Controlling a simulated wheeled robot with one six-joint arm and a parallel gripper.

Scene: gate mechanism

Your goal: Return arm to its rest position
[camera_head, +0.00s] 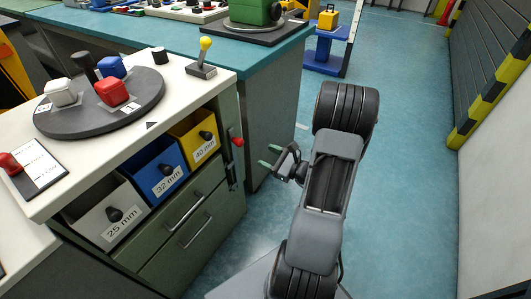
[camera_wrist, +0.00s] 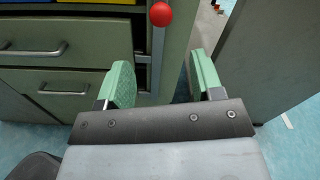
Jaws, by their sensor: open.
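My gripper (camera_head: 272,158) is at the end of my arm, to the right of the green cabinet, above the floor. In the wrist view my gripper (camera_wrist: 160,84) shows two green-padded fingers spread apart with nothing between them. My arm is folded in the middle of the head view, with a dark ribbed joint at the top and a grey link below. The gripper points left toward the cabinet side. A red knob (camera_wrist: 160,14) on a metal bar shows just beyond the fingers; whether it is touching cannot be seen, but it looks apart.
The cabinet (camera_head: 190,222) holds labelled white, blue and yellow bins above handled drawers. On its top are a dark round turntable (camera_head: 60,122) with coloured blocks and a yellow-knobbed lever (camera_head: 204,58). A teal bench (camera_head: 180,38) stands behind. Blue floor (camera_head: 410,130) is clear at right.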

